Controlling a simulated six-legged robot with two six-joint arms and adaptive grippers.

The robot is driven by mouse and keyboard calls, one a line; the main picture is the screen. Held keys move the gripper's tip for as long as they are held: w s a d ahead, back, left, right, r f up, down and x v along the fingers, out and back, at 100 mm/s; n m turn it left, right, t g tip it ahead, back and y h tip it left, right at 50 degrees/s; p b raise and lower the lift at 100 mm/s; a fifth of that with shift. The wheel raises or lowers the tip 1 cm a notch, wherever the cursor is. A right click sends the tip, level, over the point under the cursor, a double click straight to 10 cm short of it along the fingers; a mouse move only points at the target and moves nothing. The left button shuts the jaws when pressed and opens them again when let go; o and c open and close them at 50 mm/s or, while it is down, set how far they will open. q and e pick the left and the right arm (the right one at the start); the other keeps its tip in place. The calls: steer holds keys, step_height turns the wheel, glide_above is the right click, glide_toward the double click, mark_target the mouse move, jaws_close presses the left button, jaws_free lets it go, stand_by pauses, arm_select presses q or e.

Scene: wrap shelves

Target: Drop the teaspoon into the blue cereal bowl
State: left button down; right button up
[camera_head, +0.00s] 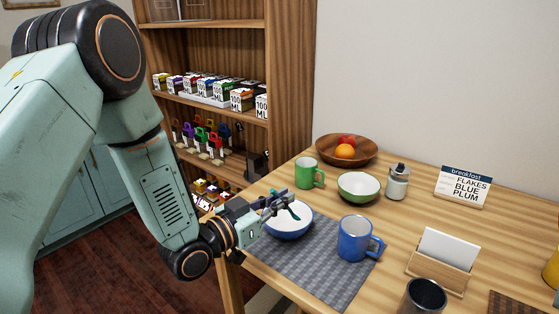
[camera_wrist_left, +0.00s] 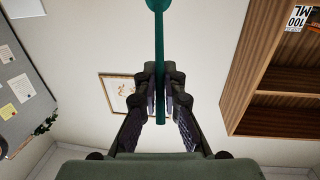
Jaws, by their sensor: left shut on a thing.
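The blue cereal bowl (camera_head: 291,233), white inside, sits on the grey placemat near the table's left edge. My left gripper (camera_head: 277,201) is above the bowl's far left part, in front of some of it in the head view. It is shut on the teal teaspoon (camera_head: 294,211), which also shows in the left wrist view (camera_wrist_left: 159,60) between the two fingers. The spoon's round end points away from the wrist, at the top edge of that view. In the head view the spoon is over the bowl; its exact height above it is hard to tell. My right gripper is not in view.
A blue mug (camera_head: 353,240) stands on the placemat (camera_head: 310,270) right of the bowl. Behind are a green mug (camera_head: 305,174), a green bowl (camera_head: 358,188), a shaker (camera_head: 397,184) and a wooden fruit bowl (camera_head: 330,151). A shelf unit (camera_head: 291,80) stands at the back left.

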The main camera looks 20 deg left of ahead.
arm_select(q)
steer(key=w+a+r+n+t+y, duration=0.1)
steer(key=w+a+r+n+y, duration=0.2)
steer(key=w, duration=0.6)
step_height(320, 180, down, 6)
steer(key=b, duration=0.4)
steer(key=shift+a+m+b, duration=0.3)
steer(key=shift+a+b, duration=0.05)
steer(key=shift+b, duration=0.05)
steer(key=c, duration=1.7)
jaws_free()
steer(key=shift+d, duration=0.2)
steer(key=o, duration=0.3)
steer(key=shift+a+f, duration=0.1)
steer(key=shift+a, duration=0.05)
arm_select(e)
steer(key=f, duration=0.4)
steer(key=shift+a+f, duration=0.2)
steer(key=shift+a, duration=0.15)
arm_select(q)
steer(key=shift+s, duration=0.15)
